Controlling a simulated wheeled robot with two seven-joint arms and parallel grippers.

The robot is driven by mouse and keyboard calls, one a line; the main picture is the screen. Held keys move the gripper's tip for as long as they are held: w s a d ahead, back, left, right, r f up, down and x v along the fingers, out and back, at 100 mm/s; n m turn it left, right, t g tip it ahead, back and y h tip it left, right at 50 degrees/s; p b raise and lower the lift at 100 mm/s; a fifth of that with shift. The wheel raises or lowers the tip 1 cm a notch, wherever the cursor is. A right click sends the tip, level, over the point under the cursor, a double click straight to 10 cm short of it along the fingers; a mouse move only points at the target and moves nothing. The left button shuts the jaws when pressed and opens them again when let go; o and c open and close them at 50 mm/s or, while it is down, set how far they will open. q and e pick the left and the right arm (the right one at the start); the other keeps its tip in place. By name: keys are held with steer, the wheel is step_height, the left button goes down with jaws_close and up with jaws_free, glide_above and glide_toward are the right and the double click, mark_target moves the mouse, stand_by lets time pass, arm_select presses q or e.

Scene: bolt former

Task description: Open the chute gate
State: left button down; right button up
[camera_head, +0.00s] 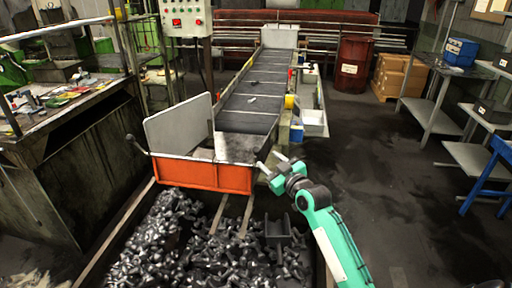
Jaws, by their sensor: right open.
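An orange panel (203,176), which looks like the chute gate, stands across the low front end of the chute (235,148). It looks upright and closes off that end above the bolt bin. A lever with a dark knob (131,139) sticks out at the panel's upper left. My right gripper (272,166) is open and empty, just right of the panel's right end. Its fingers point left toward the chute's corner; whether they touch anything there I cannot tell. My left gripper is not in view.
A bin of dark bolts (190,240) lies below the panel. A pale side plate (179,124) rises on the chute's left. The conveyor (255,90) runs back from the chute. A workbench (65,110) stands at left. The floor (400,200) at right is clear.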

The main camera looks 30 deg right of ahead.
mark_target(258, 151)
steer(key=w, duration=0.2)
steer(key=w+p, duration=0.1)
steer(key=w, duration=0.4)
steer(key=shift+w+a, duration=0.2)
steer(key=shift+a, duration=0.1)
steer(key=shift+w+p, duration=0.35)
steer(key=shift+w, duration=0.2)
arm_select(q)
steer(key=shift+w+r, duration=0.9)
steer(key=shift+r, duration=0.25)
arm_select(e)
jaws_close()
